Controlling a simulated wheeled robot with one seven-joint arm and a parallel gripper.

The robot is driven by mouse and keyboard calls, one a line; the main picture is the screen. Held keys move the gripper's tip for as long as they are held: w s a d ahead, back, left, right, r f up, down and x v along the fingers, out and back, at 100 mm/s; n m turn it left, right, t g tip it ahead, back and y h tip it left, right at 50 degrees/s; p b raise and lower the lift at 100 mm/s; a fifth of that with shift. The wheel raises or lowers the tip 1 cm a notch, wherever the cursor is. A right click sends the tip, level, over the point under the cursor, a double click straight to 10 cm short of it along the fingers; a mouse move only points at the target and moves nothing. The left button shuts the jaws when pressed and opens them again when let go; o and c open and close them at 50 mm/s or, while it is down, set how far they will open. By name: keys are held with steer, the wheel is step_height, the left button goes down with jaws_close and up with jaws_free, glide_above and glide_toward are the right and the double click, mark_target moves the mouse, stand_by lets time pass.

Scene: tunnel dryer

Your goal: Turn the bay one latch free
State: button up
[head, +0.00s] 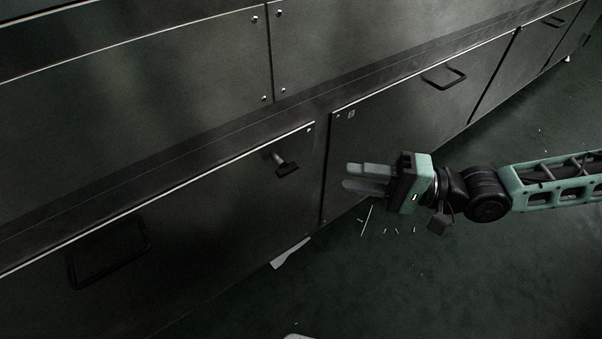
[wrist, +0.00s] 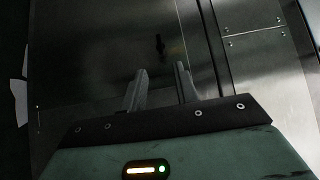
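A latch with a dark T-shaped grip on a short metal stem (head: 287,167) sticks out near the upper right corner of the lower left door panel (head: 235,205). In the wrist view the latch (wrist: 159,43) is a small dark shape beyond my fingertips, roughly between them. My gripper (head: 347,177) is to the right of the latch in the head view, fingers pointing left, with a clear gap to it. In the wrist view the two grey fingers (wrist: 161,69) are apart with nothing between them. No bay label is readable.
A dark pull handle (head: 108,250) is on the left panel, another (head: 443,78) on the right panel (head: 390,125). Bolted upper panels (head: 150,70) run above a ledge. A pale scrap (head: 290,253) and small debris lie on the floor (head: 450,285), which is otherwise open.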

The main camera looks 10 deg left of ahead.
mark_target(294, 170)
steer(key=a, duration=1)
steer(key=shift+s+a, duration=0.15)
steer(key=shift+s, duration=0.25)
steer(key=shift+c, duration=0.3)
jaws_close()
